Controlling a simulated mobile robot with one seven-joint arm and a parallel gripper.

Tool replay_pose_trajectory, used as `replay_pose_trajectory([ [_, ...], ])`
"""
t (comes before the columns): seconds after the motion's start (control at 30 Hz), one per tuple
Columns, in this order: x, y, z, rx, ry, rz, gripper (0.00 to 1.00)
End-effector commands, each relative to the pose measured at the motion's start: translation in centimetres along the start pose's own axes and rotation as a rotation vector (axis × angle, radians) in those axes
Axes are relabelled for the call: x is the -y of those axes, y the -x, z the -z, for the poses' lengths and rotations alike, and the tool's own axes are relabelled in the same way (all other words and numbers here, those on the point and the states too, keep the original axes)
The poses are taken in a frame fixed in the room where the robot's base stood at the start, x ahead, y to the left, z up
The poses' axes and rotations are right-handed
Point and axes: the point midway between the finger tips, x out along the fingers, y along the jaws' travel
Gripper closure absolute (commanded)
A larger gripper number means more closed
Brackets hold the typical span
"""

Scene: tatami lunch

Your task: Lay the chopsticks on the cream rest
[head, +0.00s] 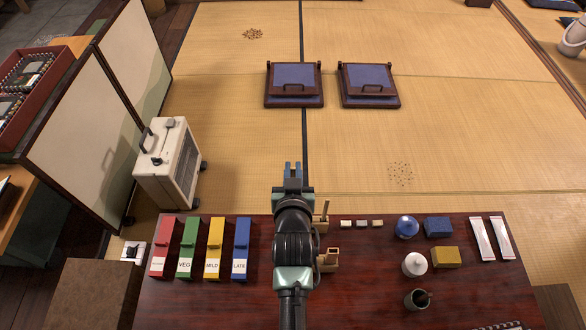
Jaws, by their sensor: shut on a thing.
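My gripper (293,170) is beyond the far edge of the dark red table, fingers pointing away. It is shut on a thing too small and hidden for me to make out. Three small blocks, which look like rests, sit in a row near the table's far edge, right of my arm: a pale cream one (346,223), a greyish one (361,223) and a tan one (377,223). Two slim white packets (482,239) lie at the far right; I cannot tell whether they hold chopsticks. No loose chopsticks are clearly visible.
Red, green, yellow and blue labelled boxes (184,250) stand left of my arm. Tan wooden pieces (328,261) are partly hidden by it. A blue pot (407,227), white jar (415,264), dark cup (417,299) and blue and yellow blocks stand right. The table (365,285) is clear at middle right.

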Motion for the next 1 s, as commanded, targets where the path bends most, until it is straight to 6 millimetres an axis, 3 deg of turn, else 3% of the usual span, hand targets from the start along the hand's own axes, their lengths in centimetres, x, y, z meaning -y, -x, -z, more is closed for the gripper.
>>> replay_pose_trajectory([
  [0.53,0.0,1.3,3.2,0.0,0.0,0.0,1.0],
  [0.87,0.0,1.4,3.2,0.0,0.0,0.0,1.0],
  [1.0,0.0,2.6,2.6,0.002,0.0,0.0,1.0],
])
